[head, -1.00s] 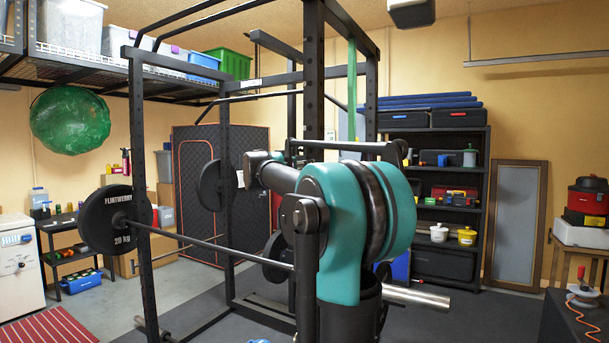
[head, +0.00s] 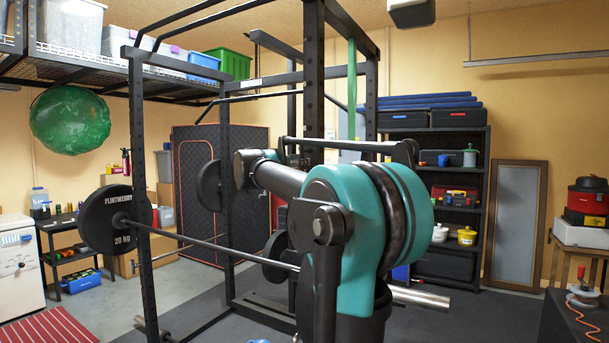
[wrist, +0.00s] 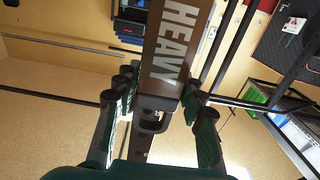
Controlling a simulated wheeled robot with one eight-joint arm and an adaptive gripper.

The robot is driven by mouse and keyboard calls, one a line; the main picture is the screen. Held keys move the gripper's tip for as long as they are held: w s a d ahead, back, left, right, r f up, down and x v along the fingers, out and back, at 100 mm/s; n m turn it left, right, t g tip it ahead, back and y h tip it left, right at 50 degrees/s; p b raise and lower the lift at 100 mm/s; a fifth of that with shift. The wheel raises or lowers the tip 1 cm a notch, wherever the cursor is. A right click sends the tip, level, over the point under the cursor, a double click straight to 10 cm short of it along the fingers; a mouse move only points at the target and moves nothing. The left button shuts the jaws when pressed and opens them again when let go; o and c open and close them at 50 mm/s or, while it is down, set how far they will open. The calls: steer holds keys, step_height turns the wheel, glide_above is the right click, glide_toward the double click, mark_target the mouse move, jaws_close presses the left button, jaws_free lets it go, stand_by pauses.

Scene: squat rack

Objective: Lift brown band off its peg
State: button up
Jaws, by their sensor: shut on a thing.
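The brown band (wrist: 172,55) with the white word HEAVY runs down through the middle of the wrist view, between the two fingers of my gripper (wrist: 158,98). The gripper is shut on the band, with one dark finger on each side of it. A dark piece with a slot lies at the band's lower part; I cannot tell whether it is the peg. In the head view my teal arm covers the middle of the picture, and I cannot make out the brown band, its peg or the gripper there.
The black squat rack (head: 137,180) stands around my arm, with a loaded barbell (head: 210,247) across it. A green band (head: 352,90) hangs from the rack's upper part. A dark shelf unit (head: 460,215) stands behind at the right. Open floor shows at the lower left.

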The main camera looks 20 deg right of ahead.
steer(key=v, duration=0.7)
stand_by(0.4)
